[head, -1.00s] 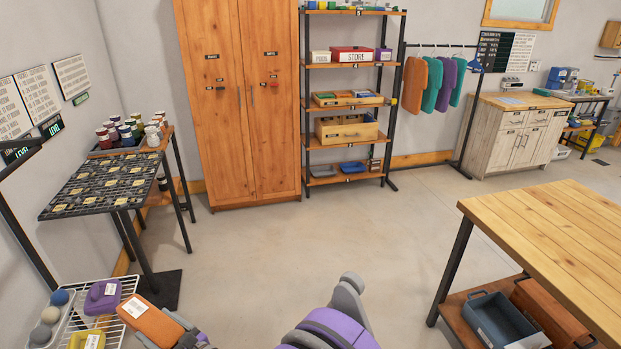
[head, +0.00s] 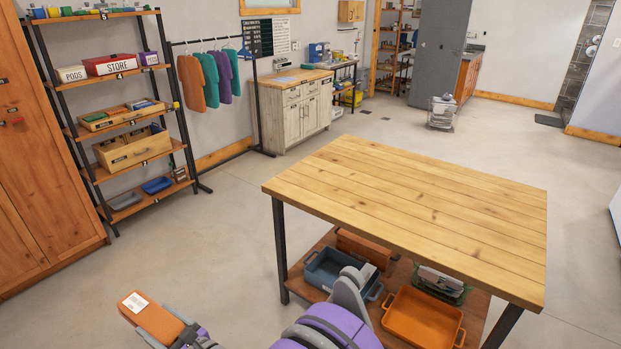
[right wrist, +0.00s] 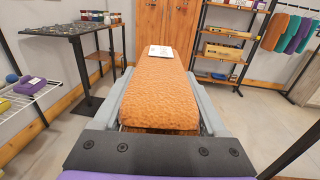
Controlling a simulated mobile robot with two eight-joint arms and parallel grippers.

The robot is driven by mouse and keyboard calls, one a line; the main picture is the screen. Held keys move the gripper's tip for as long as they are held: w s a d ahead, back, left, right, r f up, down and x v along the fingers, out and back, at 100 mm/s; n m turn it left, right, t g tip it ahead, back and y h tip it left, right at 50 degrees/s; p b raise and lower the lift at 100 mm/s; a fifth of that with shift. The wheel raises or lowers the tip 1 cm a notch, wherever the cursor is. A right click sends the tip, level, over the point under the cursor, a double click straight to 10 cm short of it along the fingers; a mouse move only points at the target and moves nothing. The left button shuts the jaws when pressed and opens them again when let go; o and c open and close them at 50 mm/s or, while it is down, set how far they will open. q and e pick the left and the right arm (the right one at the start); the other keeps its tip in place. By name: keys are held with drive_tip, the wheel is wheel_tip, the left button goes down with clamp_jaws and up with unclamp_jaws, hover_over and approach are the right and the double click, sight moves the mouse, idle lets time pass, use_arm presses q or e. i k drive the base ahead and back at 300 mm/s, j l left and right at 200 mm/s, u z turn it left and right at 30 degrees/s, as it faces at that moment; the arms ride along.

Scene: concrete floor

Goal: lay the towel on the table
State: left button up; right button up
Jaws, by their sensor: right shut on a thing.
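The towel is an orange folded bundle with a white label (head: 150,316), low at the left in the head view. It also fills the middle of the right wrist view (right wrist: 160,95). My right gripper (head: 176,331) is shut on it, with a grey finger along each side, and holds it in the air over the floor. The table (head: 420,205) has a bare plank top and stands to the right of the gripper, apart from the towel. My left gripper is not in view.
Under the table, a lower shelf holds a blue-grey bin (head: 330,272), an orange tray (head: 422,318) and other containers. A shelving unit (head: 125,105) and hanging cloths (head: 210,78) stand at the back left. Open concrete floor lies left of the table.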

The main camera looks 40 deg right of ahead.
sight(432, 204)
drive_tip(key=i+l+z, duration=0.1)
drive_tip(key=z, duration=0.3)
drive_tip(key=i+l+z, duration=0.15)
drive_tip(key=l+z, duration=0.2)
drive_tip(key=i+l+z, duration=0.1)
drive_tip(key=z, duration=0.3)
drive_tip(key=i+l+z, duration=0.15)
drive_tip(key=i, duration=0.3)
drive_tip(key=i+l+z, duration=0.15)
drive_tip(key=i, duration=0.3)
drive_tip(key=i+l+z, duration=0.15)
drive_tip(key=i, duration=0.3)
